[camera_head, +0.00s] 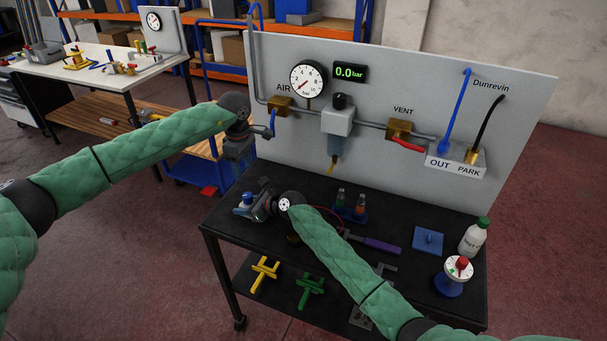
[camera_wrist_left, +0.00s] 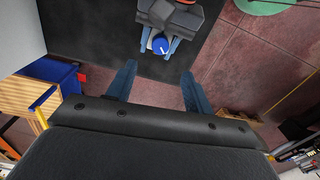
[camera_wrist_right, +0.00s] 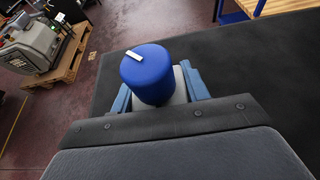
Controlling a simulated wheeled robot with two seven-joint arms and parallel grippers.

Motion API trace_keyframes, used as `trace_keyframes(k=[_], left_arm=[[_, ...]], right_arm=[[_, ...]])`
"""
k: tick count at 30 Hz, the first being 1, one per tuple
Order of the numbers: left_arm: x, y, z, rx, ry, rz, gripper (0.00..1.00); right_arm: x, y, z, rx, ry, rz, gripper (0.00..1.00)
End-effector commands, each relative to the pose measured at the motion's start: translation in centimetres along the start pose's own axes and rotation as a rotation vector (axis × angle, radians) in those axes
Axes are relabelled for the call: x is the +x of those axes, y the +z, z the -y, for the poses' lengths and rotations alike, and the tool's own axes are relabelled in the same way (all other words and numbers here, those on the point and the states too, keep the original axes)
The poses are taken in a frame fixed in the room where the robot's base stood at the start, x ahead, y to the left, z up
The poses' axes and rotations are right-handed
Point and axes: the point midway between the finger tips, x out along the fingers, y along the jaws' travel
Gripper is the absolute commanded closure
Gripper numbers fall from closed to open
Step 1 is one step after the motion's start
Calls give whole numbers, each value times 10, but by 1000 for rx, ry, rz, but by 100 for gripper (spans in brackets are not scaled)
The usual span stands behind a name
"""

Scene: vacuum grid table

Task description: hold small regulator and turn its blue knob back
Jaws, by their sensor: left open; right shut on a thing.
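The small regulator is a light grey body (camera_wrist_right: 180,84) with a blue knob (camera_wrist_right: 147,73) that carries a white mark, in the right wrist view. My right gripper (camera_wrist_right: 158,92) is shut on the grey body below the knob. In the head view the blue knob (camera_head: 247,198) shows at the left part of the black table. It also shows in the left wrist view (camera_wrist_left: 159,45). My left gripper (camera_wrist_left: 155,85) is open and empty, above the table and apart from the knob. In the head view the left gripper (camera_head: 237,170) hangs above and left of the right one, fingertips hard to see.
A grey panel (camera_head: 400,75) with gauge and valves stands behind.

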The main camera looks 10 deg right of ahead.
Motion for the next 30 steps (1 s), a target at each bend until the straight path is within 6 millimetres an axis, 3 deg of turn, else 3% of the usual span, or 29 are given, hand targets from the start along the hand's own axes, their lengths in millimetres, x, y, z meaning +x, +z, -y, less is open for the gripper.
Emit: trace_keyframes(k=[2,7,9,13,21,23,30], left_arm=[[-14,0,0,0,0,0,48],[-20,5,-8,105,28,88,48],[-28,-4,-14,110,52,170,48],[-23,-23,-13,69,68,286,48],[10,-42,2,10,44,348,48],[19,-41,6,7,34,354,48],[27,0,2,-23,87,475,48]], right_arm=[[0,0,0,0,0,0,84],[0,0,0,0,0,0,84],[0,0,0,0,0,0,84],[0,0,0,0,0,0,84],[0,0,0,0,0,0,84],[0,0,0,0,0,0,84],[0,0,0,0,0,0,84]])
